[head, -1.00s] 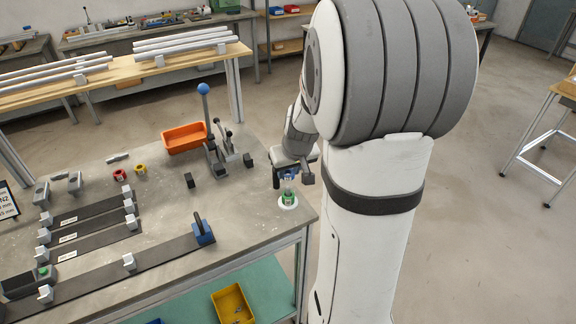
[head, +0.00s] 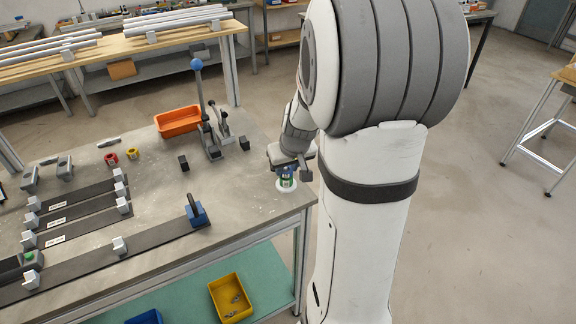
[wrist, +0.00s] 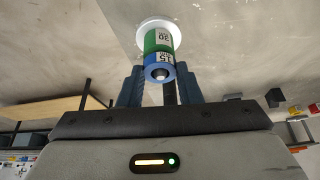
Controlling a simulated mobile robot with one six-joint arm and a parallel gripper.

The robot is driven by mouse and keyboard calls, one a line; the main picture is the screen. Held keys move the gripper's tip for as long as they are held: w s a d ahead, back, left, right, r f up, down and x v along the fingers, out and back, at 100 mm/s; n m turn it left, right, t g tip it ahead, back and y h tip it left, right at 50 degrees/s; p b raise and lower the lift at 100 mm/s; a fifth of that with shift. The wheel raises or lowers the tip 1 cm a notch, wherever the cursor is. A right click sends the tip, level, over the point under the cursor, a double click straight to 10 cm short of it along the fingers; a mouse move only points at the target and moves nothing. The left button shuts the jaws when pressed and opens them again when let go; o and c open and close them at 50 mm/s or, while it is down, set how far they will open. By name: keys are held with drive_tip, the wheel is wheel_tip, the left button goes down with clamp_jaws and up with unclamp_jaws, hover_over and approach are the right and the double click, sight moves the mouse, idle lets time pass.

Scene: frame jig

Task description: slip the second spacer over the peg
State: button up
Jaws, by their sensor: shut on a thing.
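My gripper (wrist: 155,88) is shut on the blue spacer (wrist: 158,59), marked 15, with a finger on each side. The green spacer (wrist: 158,42), marked 30, stands on the white round base (wrist: 173,27). The blue spacer is in line with the green one and looks right against it; I cannot tell whether they touch. A grey peg tip (wrist: 159,73) shows inside the blue ring's hole. In the head view the green spacer (head: 286,182) is upright near the bench's right corner, just below my gripper (head: 287,168). My gripper hides most of the blue spacer there.
A red ring (head: 111,159) and a yellow ring (head: 132,154) lie further left. Dark rails with white blocks fill the left front. The bench beside the base is clear.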

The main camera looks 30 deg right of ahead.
drive_tip(key=o, duration=1)
drive_tip(key=shift+o, duration=0.2)
drive_tip(key=v, duration=0.8)
drive_tip(key=shift+f, duration=0.1)
